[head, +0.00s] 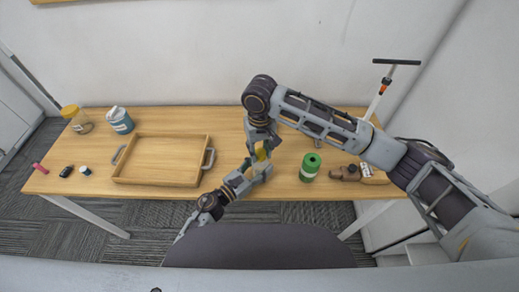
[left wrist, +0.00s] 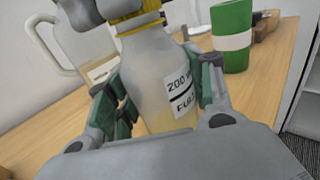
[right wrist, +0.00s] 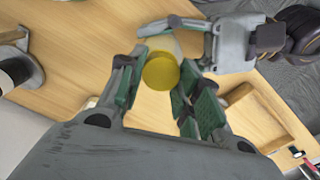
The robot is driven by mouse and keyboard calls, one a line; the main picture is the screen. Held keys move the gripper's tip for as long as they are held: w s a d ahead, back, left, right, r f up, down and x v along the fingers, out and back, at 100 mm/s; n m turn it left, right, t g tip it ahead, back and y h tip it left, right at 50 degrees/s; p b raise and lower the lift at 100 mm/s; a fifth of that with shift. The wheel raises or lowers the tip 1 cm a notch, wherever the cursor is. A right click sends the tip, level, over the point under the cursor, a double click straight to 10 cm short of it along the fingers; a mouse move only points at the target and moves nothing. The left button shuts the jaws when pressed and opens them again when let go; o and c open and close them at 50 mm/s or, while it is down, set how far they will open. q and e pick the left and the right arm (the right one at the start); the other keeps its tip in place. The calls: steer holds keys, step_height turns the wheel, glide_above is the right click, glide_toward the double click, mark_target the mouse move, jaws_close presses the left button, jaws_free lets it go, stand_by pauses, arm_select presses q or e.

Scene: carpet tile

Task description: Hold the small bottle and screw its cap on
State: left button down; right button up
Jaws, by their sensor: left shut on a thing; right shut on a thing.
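The small bottle (left wrist: 158,88) is translucent, with pale yellow contents and a white label reading "200" and "FULL". It stands roughly upright, slightly tilted in the left wrist view. My left gripper (head: 257,170) is shut around its body, one finger on each side. The yellow cap (right wrist: 160,73) is at the bottle's mouth; its edge also shows in the left wrist view (left wrist: 142,24). My right gripper (right wrist: 156,85) is shut on the cap from above. The grippers hide most of the bottle in the head view. I cannot tell how far the cap is threaded.
A wooden tray (head: 160,183) lies left of the grippers on the table. A green cylinder (head: 310,168) and brown items (head: 346,173) are to the right. A yellow-lidded jar (head: 80,125), a blue-and-white container (head: 121,122) and small items stand at the left end.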

steer(key=m, duration=1.2)
steer(key=shift+d+m, duration=0.1)
steer(key=shift+m, duration=0.3)
steer(key=m, duration=0.6)
steer(key=shift+s+d+m, duration=0.15)
steer(key=shift+m, duration=0.15)
steer(key=m, duration=0.6)
steer(key=shift+s+m, duration=0.1)
steer(key=shift+m, duration=0.3)
steer(key=o, duration=0.7)
steer(key=shift+c, duration=0.4)
